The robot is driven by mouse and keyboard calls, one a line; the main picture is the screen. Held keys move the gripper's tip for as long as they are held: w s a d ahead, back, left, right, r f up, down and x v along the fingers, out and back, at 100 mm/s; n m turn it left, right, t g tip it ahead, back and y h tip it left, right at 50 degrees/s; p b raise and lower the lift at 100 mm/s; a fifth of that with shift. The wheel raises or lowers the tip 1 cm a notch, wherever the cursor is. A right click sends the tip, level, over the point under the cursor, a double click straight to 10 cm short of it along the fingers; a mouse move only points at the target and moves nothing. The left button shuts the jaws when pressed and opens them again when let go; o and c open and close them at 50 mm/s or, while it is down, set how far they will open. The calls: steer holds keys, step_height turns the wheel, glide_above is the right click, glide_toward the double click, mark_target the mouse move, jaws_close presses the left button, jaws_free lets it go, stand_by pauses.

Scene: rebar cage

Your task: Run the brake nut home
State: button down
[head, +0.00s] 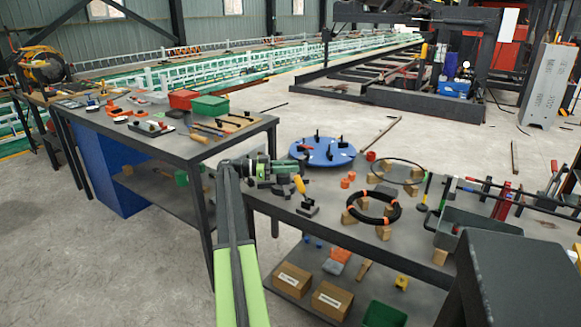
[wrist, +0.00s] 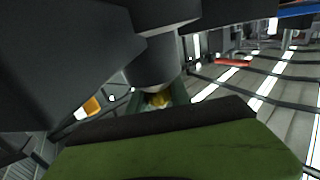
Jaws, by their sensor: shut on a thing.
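My gripper (head: 266,166) is over the left end of the near workbench, low beside a small stand with a yellow handle (head: 299,185). In the wrist view my gripper (wrist: 160,95) fills most of the picture, with a green finger in front and dark parts above.
A blue round plate (head: 322,152) lies right behind my gripper. A black ring (head: 371,208) on wooden blocks and a grey tray (head: 480,233) stand further right. The left workbench (head: 165,142) carries tools and a green box (head: 210,106). Open floor lies behind the benches.

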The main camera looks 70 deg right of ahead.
steer(key=shift+s+a+m+g+y, duration=0.1)
steer(key=shift+a+m+g+y, duration=0.15)
steer(key=shift+m+y, duration=0.65)
steer(key=shift+s+a+m+g+y, duration=0.1)
steer(key=shift+m+g+y, duration=0.35)
steer(key=shift+y, duration=0.75)
steer(key=shift+a, duration=0.1)
steer(key=c, duration=1.2)
jaws_free()
steer(key=shift+w, duration=0.1)
